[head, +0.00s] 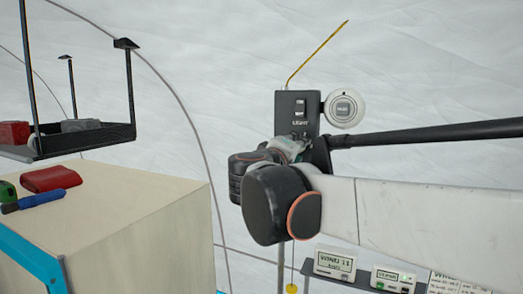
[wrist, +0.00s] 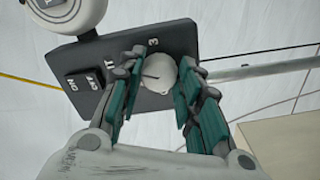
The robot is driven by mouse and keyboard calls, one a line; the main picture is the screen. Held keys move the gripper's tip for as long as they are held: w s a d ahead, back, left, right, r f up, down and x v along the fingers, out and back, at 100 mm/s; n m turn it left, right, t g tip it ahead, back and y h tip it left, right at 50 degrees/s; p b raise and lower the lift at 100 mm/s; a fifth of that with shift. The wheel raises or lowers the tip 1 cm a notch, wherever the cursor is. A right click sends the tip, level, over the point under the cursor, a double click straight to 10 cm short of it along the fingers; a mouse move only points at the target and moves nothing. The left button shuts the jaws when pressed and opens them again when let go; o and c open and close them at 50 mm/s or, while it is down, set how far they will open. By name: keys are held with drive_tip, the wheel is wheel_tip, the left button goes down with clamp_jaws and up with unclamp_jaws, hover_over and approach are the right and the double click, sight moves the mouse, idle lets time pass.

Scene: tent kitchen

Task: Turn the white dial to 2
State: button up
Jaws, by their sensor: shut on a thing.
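The white dial (wrist: 160,72) sits on a dark switch panel (wrist: 178,38) in the wrist view. A short dark line marks its face, and a 3 is printed beside it; I see no 2. My gripper (wrist: 163,78) has its teal-padded fingers on either side of the dial and is shut on it. In the head view the panel (head: 286,108), labelled LIGHT, is upright against the tent wall. My arm's dark joints cover its lower part there, hiding the dial.
A round white device (head: 344,107) is mounted right of the panel. A dark pole (head: 430,132) runs rightward. Small display boxes (head: 335,264) stand below. At left are a pale cabinet (head: 130,225) with tools on top and a hanging black shelf (head: 95,138).

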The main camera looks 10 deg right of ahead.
drive_tip(key=shift+m, duration=0.6)
drive_tip(key=o, duration=1)
drive_tip(key=shift+o, duration=0.2)
drive_tip(key=v, duration=1.2)
